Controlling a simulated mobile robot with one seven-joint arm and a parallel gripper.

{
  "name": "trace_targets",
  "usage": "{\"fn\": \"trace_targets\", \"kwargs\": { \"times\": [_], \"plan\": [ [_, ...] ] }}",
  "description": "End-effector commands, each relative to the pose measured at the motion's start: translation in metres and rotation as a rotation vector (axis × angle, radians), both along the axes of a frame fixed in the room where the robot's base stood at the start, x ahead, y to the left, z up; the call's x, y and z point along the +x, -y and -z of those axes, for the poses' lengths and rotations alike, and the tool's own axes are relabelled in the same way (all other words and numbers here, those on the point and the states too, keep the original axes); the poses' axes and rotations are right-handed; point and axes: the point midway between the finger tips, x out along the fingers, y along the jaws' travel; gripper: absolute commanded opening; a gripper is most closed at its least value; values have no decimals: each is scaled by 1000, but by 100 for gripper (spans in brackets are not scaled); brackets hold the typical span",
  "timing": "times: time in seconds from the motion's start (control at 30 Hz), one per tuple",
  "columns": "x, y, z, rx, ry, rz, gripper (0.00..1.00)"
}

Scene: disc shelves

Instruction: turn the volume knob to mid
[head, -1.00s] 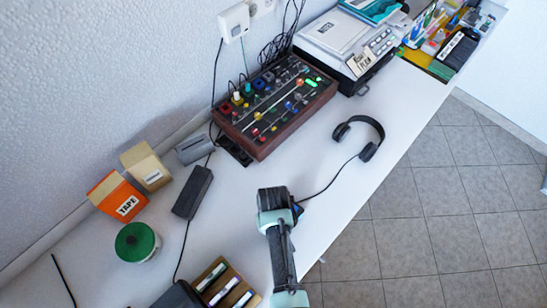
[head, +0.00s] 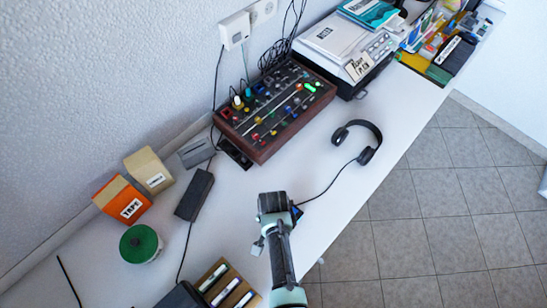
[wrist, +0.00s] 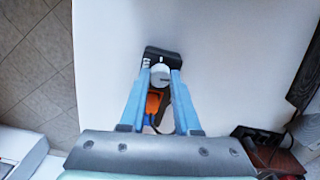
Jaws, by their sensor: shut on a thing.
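In the wrist view, a light grey round knob (wrist: 160,76) sits on a small black device (wrist: 163,53) on the white table. The two blue fingers of my gripper (wrist: 160,71) are shut on the knob, one on each side. An orange part (wrist: 153,103) shows between the fingers, nearer the palm. In the head view, my gripper (head: 296,213) is low over the table near its front edge; my wrist hides the knob and most of the device there. The knob's pointer and any scale marks are too small to read.
Black headphones (head: 366,138) lie to the right, their cord running to the spot by my gripper. A mixer panel (head: 274,107) stands behind. A black adapter (head: 194,195), a green-topped spool (head: 140,243) and a marker tray (head: 226,289) lie left. Table between is clear.

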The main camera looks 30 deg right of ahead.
Motion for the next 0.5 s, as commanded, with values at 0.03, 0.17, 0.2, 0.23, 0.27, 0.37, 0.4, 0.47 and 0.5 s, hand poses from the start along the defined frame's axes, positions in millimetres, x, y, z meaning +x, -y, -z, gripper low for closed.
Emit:
{"fn": "trace_targets", "kwargs": {
  "times": [0.03, 0.17, 0.2, 0.23, 0.27, 0.37, 0.4, 0.47, 0.5],
  "plan": [
    [0, 0, -1, -1, 1, 27, 0],
    [1, 0, -1, 0, 1, 86, 0],
    [1, 0, 0, 0, 1, 101, 0],
    [1, 0, 0, 0, 1, 110, 0],
    [1, 0, 0, 0, 1, 118, 0],
    [1, 0, 0, 0, 1, 139, 0],
    [1, 0, 0, 0, 1, 144, 0],
    [1, 0, 0, 0, 1, 150, 0],
    [1, 0, 0, 0, 1, 153, 0]
  ]
}}
